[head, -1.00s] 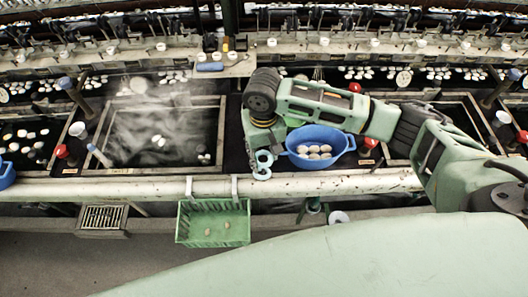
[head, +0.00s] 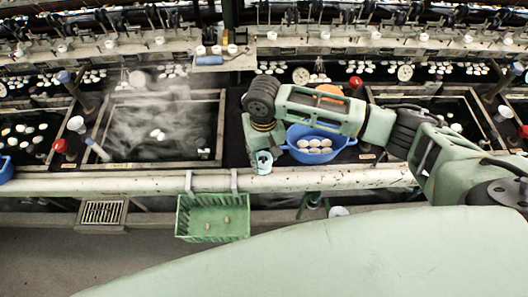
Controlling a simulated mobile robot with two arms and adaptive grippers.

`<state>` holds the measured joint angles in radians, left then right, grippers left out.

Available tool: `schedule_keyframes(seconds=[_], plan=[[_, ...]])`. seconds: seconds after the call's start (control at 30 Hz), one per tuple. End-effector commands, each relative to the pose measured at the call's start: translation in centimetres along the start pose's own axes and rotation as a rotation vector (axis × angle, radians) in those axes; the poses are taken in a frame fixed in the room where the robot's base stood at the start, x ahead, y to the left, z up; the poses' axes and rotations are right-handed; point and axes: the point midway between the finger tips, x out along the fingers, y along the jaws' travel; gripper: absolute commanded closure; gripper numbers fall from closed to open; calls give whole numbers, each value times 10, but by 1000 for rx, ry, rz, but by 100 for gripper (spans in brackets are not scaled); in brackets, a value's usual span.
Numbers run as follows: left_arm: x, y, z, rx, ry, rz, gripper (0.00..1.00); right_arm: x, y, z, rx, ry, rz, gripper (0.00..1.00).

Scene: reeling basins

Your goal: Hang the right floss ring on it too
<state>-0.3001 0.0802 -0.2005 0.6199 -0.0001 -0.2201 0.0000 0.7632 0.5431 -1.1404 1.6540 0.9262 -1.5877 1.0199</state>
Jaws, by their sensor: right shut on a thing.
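My right gripper (head: 263,158) points down in front of the dark ledge, just left of the blue bowl. It is shut on a small pale ring-like thing (head: 264,167), which I take to be the right floss ring. The ring sits close above the front rail, and I cannot tell whether it touches anything or hangs on something. The gripper's own body hides part of the ring and what is behind it. My left gripper is not in view.
A blue bowl (head: 292,149) of white cocoons stands right of the gripper. A green basket (head: 213,232) hangs by hooks from the pale front rail (head: 120,184). A steaming basin (head: 155,130) lies to the left, another basin to the right. A wooden shelf with spools is behind.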

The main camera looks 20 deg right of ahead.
Motion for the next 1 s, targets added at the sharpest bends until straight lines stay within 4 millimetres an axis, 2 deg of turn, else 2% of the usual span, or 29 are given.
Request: schedule_keyframes(seconds=[0.3, 0.33, 0.57, 0.87, 1.0], plan=[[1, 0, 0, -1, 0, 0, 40, 3, 0, 0, 0, 0, 1, 72], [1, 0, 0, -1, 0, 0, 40, 3, 0, 0, 0, 0, 1, 60], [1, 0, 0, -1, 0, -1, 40, 3, 0, 0, 0, 0, 1, 40], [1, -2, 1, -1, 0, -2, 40, 3, 0, 0, 0, 0, 0, 40], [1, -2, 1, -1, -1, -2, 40, -7, 0, -1, 0, 1, -1, 40]])
